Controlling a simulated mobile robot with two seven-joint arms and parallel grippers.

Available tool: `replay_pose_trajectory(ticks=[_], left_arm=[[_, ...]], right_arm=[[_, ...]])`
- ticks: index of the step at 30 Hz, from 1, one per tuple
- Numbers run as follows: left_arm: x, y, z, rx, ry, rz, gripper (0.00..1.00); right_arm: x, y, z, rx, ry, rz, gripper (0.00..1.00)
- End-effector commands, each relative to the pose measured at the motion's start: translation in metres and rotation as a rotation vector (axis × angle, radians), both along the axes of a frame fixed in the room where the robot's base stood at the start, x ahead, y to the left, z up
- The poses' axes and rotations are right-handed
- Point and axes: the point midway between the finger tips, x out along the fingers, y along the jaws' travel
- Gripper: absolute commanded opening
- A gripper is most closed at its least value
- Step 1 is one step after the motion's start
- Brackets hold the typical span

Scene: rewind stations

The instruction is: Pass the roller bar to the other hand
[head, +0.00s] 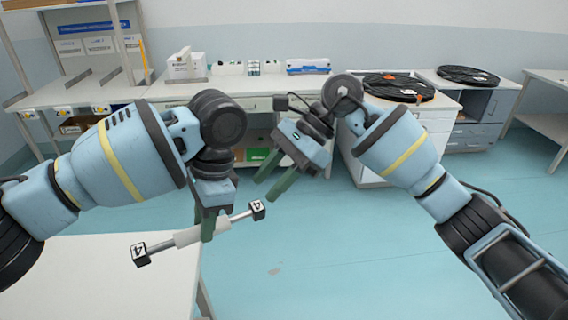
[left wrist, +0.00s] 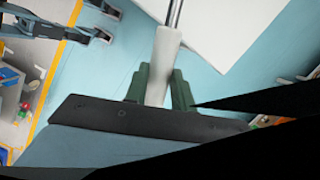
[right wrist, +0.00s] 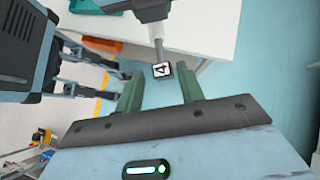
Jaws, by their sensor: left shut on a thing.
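The roller bar (head: 188,237) has a pale thick sleeve, thin metal rods and black end blocks marked 4. My left gripper (head: 209,226) is shut on it around the sleeve and holds it in the air, slightly tilted, its right end higher in the head view. In the left wrist view the sleeve (left wrist: 162,66) stands between the green fingers (left wrist: 160,88). My right gripper (head: 275,180) is open and empty, to the right of the bar and apart from it. In the right wrist view the bar's near end block (right wrist: 162,70) shows beyond the gap between the open fingers (right wrist: 158,92).
A white table (head: 95,280) is at the lower left, below the bar. Behind are a workbench (head: 245,88) with boxes and a white cabinet (head: 440,112) carrying a black reel (head: 398,86). Open blue floor (head: 330,250) lies in the middle.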

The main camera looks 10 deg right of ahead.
Motion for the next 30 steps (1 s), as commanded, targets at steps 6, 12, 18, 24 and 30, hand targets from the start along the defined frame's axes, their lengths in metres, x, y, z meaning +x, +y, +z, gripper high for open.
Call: replay_pose_trajectory(ticks=[6, 12, 18, 24, 30], left_arm=[[0.000, 0.000, 0.001, -0.001, -0.001, 0.000, 0.00], [0.000, 0.000, 0.001, -0.001, -0.001, 0.000, 0.00], [0.000, 0.000, 0.001, -0.001, -0.001, 0.000, 0.00], [0.000, 0.000, 0.001, -0.001, -0.001, 0.000, 0.00], [0.000, 0.000, 0.001, -0.001, -0.001, 0.000, 0.00]], right_arm=[[-0.006, 0.027, -0.026, 0.001, 0.002, 0.003, 0.38], [-0.009, 0.044, -0.044, 0.002, 0.001, 0.002, 0.38], [-0.010, 0.052, -0.052, 0.001, -0.001, 0.000, 0.38], [-0.010, 0.053, -0.053, 0.000, -0.001, 0.000, 0.38], [-0.010, 0.053, -0.053, 0.001, -0.001, 0.000, 0.25]])
